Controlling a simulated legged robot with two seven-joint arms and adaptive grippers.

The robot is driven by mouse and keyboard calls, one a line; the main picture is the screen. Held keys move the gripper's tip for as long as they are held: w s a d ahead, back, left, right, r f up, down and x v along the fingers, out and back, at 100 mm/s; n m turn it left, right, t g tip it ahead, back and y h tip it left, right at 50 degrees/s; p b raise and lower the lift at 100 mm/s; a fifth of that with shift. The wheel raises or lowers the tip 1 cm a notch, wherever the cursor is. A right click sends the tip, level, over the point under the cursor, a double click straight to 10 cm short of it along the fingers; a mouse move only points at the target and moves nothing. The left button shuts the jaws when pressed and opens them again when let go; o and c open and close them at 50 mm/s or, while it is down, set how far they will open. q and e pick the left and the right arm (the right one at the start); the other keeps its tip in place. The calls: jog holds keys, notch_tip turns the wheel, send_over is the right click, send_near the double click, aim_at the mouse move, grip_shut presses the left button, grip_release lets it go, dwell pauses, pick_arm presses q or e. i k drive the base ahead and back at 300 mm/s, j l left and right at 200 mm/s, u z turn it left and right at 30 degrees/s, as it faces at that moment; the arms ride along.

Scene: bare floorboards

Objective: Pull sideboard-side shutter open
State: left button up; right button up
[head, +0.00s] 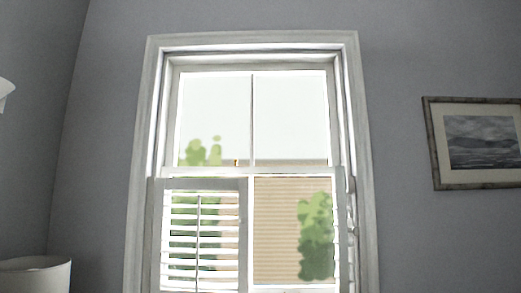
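A tall white-framed window (253,118) stands in the grey wall ahead. A white louvred shutter panel (198,240) covers the lower left half of the window, and it looks closed across the glass. On the lower right, another shutter panel (347,235) shows nearly edge-on along the right side of the frame, swung open. The glass beside it is uncovered. The sideboard is not in view, so I cannot tell which panel is on its side. Neither of my grippers is in view.
A framed seascape picture (483,142) hangs on the wall to the right. A pale round lampshade-like object (36,275) shows at the lower left. Part of another white object (5,94) enters at the left edge. The floor is out of view.

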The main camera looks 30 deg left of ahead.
aim_at(155, 284)
jog(key=u, duration=1.4)
jog(key=i+z, duration=0.15)
